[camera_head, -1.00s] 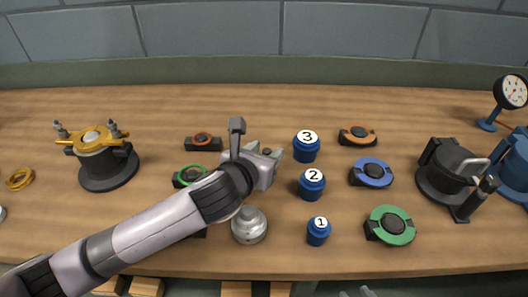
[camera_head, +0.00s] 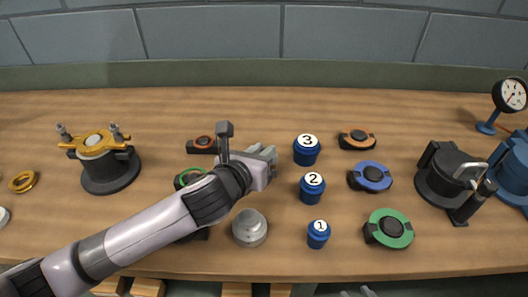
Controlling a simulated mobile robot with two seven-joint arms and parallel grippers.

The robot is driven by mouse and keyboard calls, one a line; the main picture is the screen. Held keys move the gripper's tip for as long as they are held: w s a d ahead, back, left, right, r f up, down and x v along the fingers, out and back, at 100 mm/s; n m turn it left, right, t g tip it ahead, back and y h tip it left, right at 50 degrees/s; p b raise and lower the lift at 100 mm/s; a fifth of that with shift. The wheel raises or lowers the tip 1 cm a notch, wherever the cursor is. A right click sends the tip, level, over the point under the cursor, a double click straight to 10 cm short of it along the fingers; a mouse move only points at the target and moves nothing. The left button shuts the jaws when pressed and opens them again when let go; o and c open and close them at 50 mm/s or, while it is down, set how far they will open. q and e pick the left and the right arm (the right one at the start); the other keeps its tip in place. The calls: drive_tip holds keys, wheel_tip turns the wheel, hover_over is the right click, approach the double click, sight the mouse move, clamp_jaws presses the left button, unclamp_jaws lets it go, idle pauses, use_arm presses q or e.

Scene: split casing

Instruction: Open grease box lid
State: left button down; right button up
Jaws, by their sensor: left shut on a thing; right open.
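A dark round pot with a lid and a metal handle (camera_head: 444,173), which looks like the grease box, stands at the right of the bench. Its lid looks closed. My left gripper (camera_head: 268,158) is left of the numbered blue pots, well away from the dark pot. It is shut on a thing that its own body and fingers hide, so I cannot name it. Only the fingertips of my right gripper (camera_head: 357,292) show, at the bottom edge, open and apart from the dark pot.
Blue pots marked 3 (camera_head: 306,149), 2 (camera_head: 311,186) and 1 (camera_head: 318,233) stand mid-bench. Ring parts, such as the green ring (camera_head: 388,229), lie around them. A gold-topped casing (camera_head: 104,165) stands left, a gauge (camera_head: 511,95) right.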

use_arm(q)
drive_tip(key=shift+a+r+n+t+h, duration=0.3)
drive_tip(key=shift+a+r+n+h, duration=0.3)
drive_tip(key=shift+n, duration=0.1)
drive_tip(key=shift+a+r+n+t+h, duration=0.5)
drive_tip(key=shift+a+r+n+h, duration=0.25)
drive_tip(key=shift+n, duration=0.45)
drive_tip(key=shift+a+f, duration=0.1)
drive_tip(key=c, duration=1)
unclamp_jaws()
drive_tip(key=shift+b+v, duration=0.45)
drive_tip(key=shift+v, duration=3.1)
